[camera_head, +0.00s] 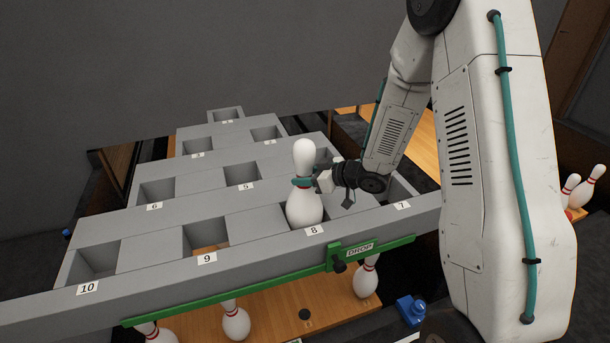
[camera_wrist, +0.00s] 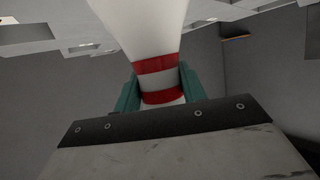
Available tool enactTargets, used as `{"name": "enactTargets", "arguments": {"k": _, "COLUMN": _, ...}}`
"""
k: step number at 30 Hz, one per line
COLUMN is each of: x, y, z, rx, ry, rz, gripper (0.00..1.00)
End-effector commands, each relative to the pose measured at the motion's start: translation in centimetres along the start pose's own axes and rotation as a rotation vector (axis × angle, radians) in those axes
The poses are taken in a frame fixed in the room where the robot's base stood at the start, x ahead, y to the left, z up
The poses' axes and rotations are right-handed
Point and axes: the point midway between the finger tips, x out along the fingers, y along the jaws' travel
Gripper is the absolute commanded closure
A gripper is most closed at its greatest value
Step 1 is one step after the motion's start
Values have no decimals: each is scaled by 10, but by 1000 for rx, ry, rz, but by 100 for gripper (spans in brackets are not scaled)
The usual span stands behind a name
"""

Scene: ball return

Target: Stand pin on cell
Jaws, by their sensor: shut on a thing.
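A white bowling pin (camera_head: 304,205) stands upright at the cell labelled 8 (camera_head: 314,230) in the front row of the grey rack (camera_head: 255,246). Its base overlaps the cell opening; I cannot tell whether it touches the cell floor. My gripper (camera_head: 303,182) is shut around the pin's neck from the right, with teal fingers. In the wrist view the pin (camera_wrist: 155,40) with two red bands sits between the teal fingers (camera_wrist: 160,92). The far side of the cell is hidden by the pin.
Cells 9 (camera_head: 205,236) and 10 (camera_head: 95,260) look empty, and cell 7 (camera_head: 400,188) is partly behind my arm. A green bar marked DROP (camera_head: 270,282) runs along the front. Several pins (camera_head: 236,321) stand below on the wooden lane. Two more pins (camera_head: 583,188) are at far right.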

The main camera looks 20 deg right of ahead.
Motion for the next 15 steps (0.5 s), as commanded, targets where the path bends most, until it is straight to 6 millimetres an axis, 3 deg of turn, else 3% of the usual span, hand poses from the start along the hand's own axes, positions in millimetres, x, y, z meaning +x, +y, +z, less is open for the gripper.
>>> {"name": "enactTargets", "arguments": {"k": 11, "x": 1, "y": 1, "z": 1, "rx": -3, "ry": 5, "rz": 1, "gripper": 100}}
{"name": "enactTargets", "arguments": {"k": 12, "x": 1, "y": 1, "z": 1, "rx": -3, "ry": 5, "rz": 1, "gripper": 51}}
{"name": "enactTargets", "arguments": {"k": 14, "x": 1, "y": 1, "z": 1, "rx": -3, "ry": 4, "rz": 1, "gripper": 34}}
{"name": "enactTargets", "arguments": {"k": 15, "x": 1, "y": 1, "z": 2, "rx": -2, "ry": 4, "rz": 1, "gripper": 34}}
